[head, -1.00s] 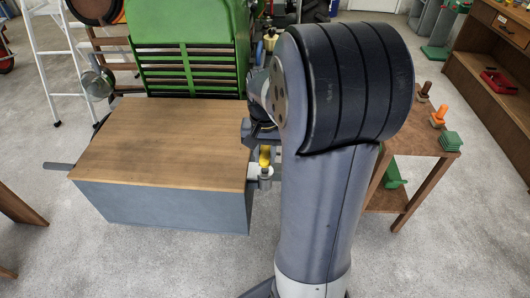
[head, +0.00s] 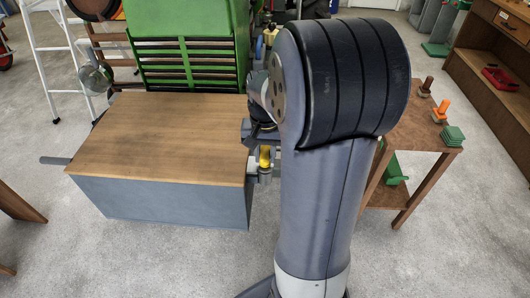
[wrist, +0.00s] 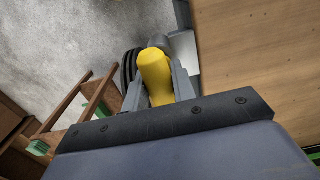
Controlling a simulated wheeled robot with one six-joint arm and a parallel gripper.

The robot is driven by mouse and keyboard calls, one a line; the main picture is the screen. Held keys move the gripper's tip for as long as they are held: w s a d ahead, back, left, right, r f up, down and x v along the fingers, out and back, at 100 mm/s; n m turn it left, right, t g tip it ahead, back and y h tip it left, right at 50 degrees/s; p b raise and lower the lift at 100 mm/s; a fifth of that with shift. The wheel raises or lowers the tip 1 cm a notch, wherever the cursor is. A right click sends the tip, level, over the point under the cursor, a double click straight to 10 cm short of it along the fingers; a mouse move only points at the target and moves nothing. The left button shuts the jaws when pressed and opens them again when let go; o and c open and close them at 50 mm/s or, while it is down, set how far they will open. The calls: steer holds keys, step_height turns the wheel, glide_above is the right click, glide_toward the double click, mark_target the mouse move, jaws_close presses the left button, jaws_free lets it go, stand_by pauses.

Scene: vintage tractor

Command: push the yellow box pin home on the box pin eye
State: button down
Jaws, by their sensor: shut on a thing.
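The yellow box pin (head: 265,157) shows in the head view beside the right side of the wooden-topped box. In the wrist view the pin (wrist: 156,75) stands between the two fingers of my gripper (wrist: 154,88), which is shut on it. The box pin eye (head: 264,175) looks like a grey bracket on the box's right side, just below the pin. My arm hides part of that area, and I cannot tell how deep the pin sits in the eye.
The grey box with a wooden top (head: 160,135) stands left of my arm. A green slatted tractor front (head: 190,60) is behind it. A wooden side table (head: 418,150) with orange and green pieces stands to the right. Open floor lies in front.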

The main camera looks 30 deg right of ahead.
steer(key=c, duration=1.1)
jaws_free()
step_height(320, 180, up, 11)
steer(key=shift+f+p, duration=0.1)
steer(key=shift+p, duration=0.3)
step_height(320, 180, down, 11)
steer(key=shift+r+b, duration=0.1)
steer(key=shift+b, duration=0.25)
steer(key=shift+r+p, duration=0.4)
steer(key=shift+r, duration=0.15)
steer(key=shift+f, duration=0.15)
